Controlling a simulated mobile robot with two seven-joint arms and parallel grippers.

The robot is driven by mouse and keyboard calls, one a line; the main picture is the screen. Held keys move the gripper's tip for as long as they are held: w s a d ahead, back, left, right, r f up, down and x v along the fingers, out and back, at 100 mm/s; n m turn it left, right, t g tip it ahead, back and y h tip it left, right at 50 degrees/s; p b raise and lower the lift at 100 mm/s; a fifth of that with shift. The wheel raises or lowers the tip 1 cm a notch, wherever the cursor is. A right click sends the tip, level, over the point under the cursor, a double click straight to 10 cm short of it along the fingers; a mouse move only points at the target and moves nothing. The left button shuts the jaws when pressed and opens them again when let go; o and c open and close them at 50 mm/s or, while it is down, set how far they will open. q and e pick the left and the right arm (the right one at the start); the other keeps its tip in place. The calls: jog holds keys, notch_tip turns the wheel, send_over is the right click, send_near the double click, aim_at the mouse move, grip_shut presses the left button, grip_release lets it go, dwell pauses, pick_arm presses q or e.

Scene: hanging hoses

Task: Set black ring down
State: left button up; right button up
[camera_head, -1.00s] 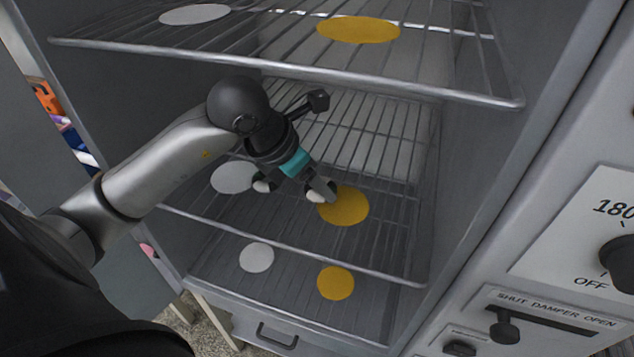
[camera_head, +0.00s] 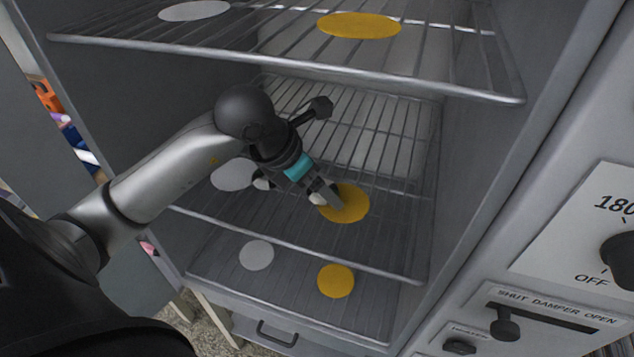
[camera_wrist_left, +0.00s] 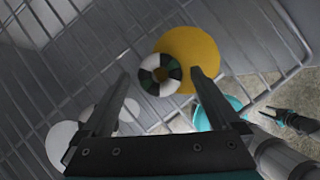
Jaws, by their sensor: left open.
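A ring (camera_wrist_left: 160,75) with black, white and dark green segments shows in the left wrist view. It overlaps the edge of a yellow disc (camera_wrist_left: 192,55) and appears between and beyond my left fingertips. My left gripper (camera_wrist_left: 165,80) is open, with a finger on each side of the ring and a gap to both. In the head view my left gripper (camera_head: 298,192) reaches over the middle shelf, one finger over the yellow disc (camera_head: 349,204). The ring cannot be clearly made out there. Whether it touches the shelf is hard to tell.
A white disc (camera_head: 233,175) lies left on the middle wire shelf (camera_head: 385,262). The level below has a white disc (camera_head: 256,255) and a yellow disc (camera_head: 336,281). An upper shelf (camera_head: 290,67) hangs above the arm. Cabinet walls bound both sides.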

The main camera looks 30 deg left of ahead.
aim_at(311, 195)
pick_arm(q)
jog(key=shift+r, duration=0.1)
